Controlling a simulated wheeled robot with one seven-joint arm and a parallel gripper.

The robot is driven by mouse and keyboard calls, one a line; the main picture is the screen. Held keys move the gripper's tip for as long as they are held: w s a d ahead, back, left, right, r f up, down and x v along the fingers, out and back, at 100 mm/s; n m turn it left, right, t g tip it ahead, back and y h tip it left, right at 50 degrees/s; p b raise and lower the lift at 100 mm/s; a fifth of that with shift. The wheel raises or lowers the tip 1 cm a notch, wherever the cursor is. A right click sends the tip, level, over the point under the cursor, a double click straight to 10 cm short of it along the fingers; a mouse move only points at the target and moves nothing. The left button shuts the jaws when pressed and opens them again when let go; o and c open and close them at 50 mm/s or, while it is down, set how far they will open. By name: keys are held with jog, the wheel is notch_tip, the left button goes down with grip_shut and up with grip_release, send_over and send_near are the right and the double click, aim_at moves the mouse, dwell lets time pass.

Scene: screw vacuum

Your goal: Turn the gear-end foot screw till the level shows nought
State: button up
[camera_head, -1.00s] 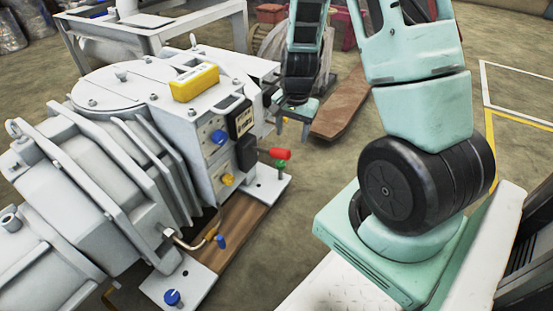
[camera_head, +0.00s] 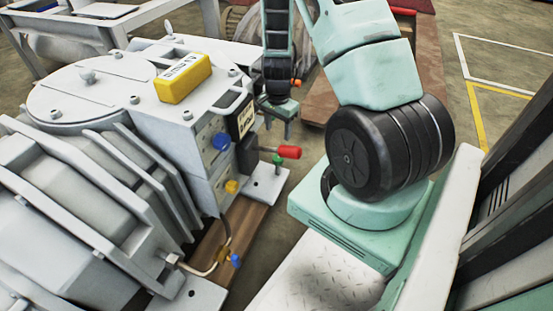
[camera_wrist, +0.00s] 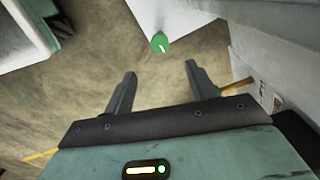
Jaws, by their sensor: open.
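A grey pump (camera_head: 85,110) carries a yellow level (camera_head: 183,78) on its top; its reading is too small to tell. A green-knobbed screw (camera_head: 277,159) stands on the pump's far foot plate (camera_head: 262,188), below a red handle. The green knob (camera_wrist: 160,42) also shows in the wrist view, with a white mark on its top. My gripper (camera_head: 277,124) is open and empty, beyond the red handle in the head view. In the wrist view my gripper (camera_wrist: 160,70) has its fingertips either side of the knob's line, with the knob ahead of them and apart.
The red handle (camera_head: 288,151) juts out from the pump's side above the green knob. A brown wooden board (camera_head: 318,100) lies behind my gripper. Floor is bare right of the foot.

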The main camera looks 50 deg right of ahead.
aim_at(278, 158)
notch_tip(278, 158, down, 13)
jog(key=b, duration=0.7)
jog(key=shift+r, duration=0.15)
jog(key=c, duration=1)
